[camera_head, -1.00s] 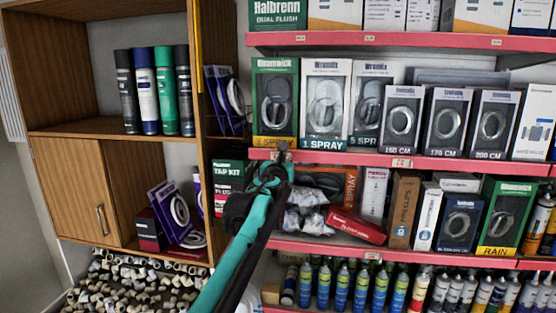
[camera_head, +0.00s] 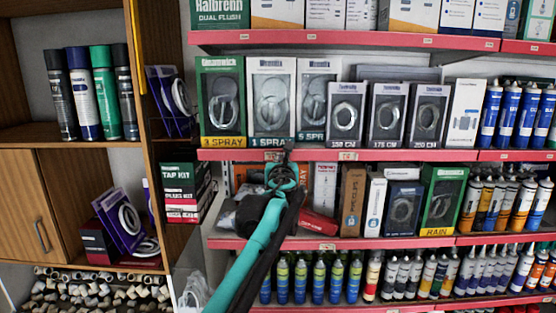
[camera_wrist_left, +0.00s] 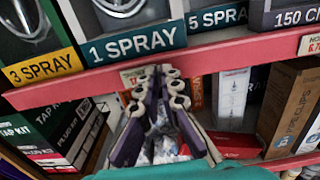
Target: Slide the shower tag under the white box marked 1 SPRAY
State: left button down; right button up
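The white box marked 1 SPRAY (camera_head: 271,100) stands on the upper red shelf, right of the green 3 SPRAY box (camera_head: 221,105). The shower tag (camera_head: 275,156) is on the red shelf edge below the 1 SPRAY box. In the left wrist view the tag (camera_wrist_left: 130,77) shows just left of my fingers, partly hidden by them. My left gripper (camera_head: 288,149) is at the shelf edge below the right part of the 1 SPRAY box. In the left wrist view its fingertips (camera_wrist_left: 160,72) are together at the rail. I cannot tell whether they touch the tag. My right gripper is not in view.
Another price tag (camera_head: 347,156) sits farther right on the same rail (camera_head: 420,155). The 5 SPRAY box (camera_head: 317,105) stands right of 1 SPRAY. Boxes and bags fill the shelf below. A wooden cabinet (camera_head: 35,200) stands at left.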

pick_arm(q)
jog(key=c, duration=1.7)
grip_release()
jog(key=s, duration=1.2)
jog(key=shift+d, duration=0.2)
jog(key=shift+f, duration=0.1)
